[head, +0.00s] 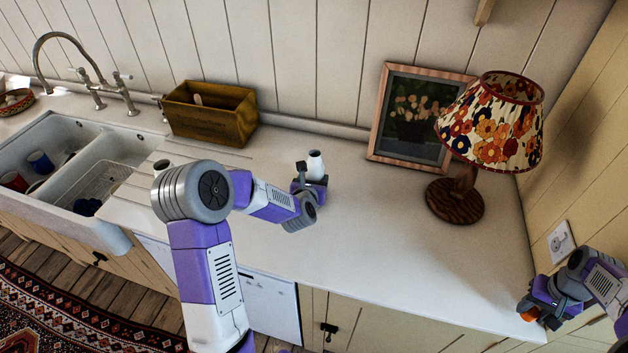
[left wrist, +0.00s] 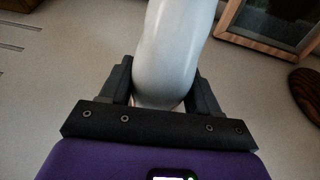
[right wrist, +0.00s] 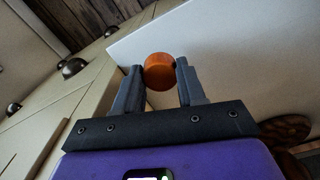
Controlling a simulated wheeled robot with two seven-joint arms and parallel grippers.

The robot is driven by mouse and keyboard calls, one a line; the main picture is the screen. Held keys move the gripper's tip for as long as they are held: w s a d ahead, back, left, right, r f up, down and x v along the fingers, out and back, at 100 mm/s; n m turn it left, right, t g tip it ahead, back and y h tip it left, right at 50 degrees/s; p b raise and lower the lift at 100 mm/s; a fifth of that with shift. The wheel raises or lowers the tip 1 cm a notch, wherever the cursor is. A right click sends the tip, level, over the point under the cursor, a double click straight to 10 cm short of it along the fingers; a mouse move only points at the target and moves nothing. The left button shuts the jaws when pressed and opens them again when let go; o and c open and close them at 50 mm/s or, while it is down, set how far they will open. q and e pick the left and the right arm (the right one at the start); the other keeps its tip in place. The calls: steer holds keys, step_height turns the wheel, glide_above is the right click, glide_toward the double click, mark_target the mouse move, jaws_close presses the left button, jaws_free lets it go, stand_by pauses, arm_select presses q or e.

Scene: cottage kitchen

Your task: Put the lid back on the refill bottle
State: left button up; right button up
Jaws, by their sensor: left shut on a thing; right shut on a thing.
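The white refill bottle (head: 316,166) stands on the counter left of the framed picture, with a dark spot at its top. My left gripper (head: 309,184) is shut around the bottle's body, seen close in the left wrist view (left wrist: 172,60). The orange lid (head: 530,314) is at the counter's front right corner, far from the bottle. My right gripper (head: 538,308) is shut on the lid, which shows between the two fingertips in the right wrist view (right wrist: 159,71).
A patterned lamp (head: 490,122) and a framed picture (head: 415,118) stand at the back right. A wooden box (head: 210,118) is at the back left, beside the double sink (head: 75,165). A wall socket (head: 561,242) is near my right arm. The counter (head: 400,230) between my grippers is clear.

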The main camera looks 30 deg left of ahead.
mark_target(314, 156)
arm_select(q)
steer(key=shift+r+p, duration=0.5)
steer(key=shift+r, duration=4.45)
arm_select(e)
steer(key=shift+r, duration=0.55)
arm_select(q)
steer(key=o, duration=0.6)
steer(key=c, duration=0.9)
steer(key=shift+o, duration=0.2)
